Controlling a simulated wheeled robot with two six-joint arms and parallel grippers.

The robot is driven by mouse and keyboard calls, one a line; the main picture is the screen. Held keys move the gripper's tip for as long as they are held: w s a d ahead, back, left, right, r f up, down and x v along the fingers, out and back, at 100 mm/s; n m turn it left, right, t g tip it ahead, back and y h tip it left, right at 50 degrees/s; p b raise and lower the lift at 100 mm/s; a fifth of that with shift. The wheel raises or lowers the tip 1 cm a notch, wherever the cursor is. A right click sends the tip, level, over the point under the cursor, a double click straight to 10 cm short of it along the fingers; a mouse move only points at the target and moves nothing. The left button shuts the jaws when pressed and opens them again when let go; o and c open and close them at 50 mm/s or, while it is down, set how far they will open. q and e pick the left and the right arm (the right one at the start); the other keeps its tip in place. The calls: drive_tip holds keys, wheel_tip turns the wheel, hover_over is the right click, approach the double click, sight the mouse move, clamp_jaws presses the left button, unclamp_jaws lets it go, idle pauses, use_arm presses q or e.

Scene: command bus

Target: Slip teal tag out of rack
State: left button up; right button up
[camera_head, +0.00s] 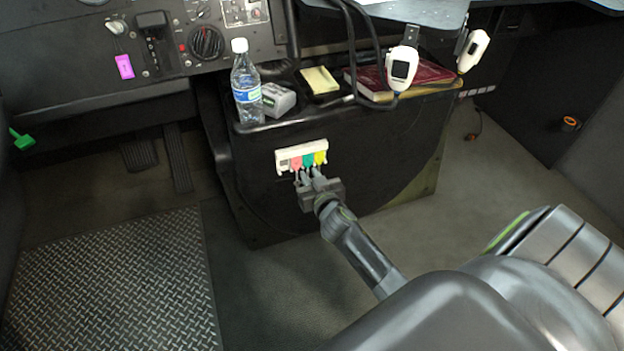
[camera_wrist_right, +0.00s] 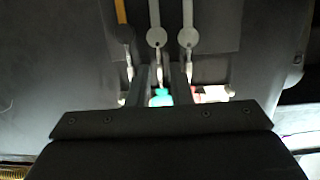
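A white rack (camera_head: 287,154) is fixed to the front of the black console. A pink tag (camera_head: 297,163), the teal tag (camera_head: 308,160) and a yellow tag (camera_head: 320,158) hang side by side on it, teal in the middle. My right gripper (camera_head: 309,174) is just below and in front of the rack, its fingers apart. In the right wrist view, the teal tag (camera_wrist_right: 160,97) shows between the two fingers (camera_wrist_right: 160,75); contact is not clear, and the gripper body hides part of it. My left gripper is not in view.
The console top (camera_head: 282,122) carries a water bottle (camera_head: 246,85), a grey box (camera_head: 278,99), a yellow pad (camera_head: 319,80) and a red book (camera_head: 425,74). White handsets (camera_head: 402,69) hang by its edge. My arm crosses clear floor (camera_head: 290,290) in front.

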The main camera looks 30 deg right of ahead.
drive_tip(key=shift+c, duration=0.3)
clamp_jaws()
drive_tip(key=shift+s, duration=0.35)
drive_tip(key=shift+s+a+r, duration=0.1)
drive_tip(key=shift+s+a, duration=0.15)
drive_tip(key=shift+s, duration=0.45)
drive_tip(key=shift+s, duration=0.2)
drive_tip(key=shift+f+v, duration=0.2)
drive_tip(key=shift+v, duration=0.75)
drive_tip(key=shift+f+v, duration=0.15)
drive_tip(key=shift+v, duration=0.85)
drive_tip(key=shift+f+v, duration=0.2)
drive_tip(key=shift+v, duration=0.75)
drive_tip(key=shift+s, duration=0.1)
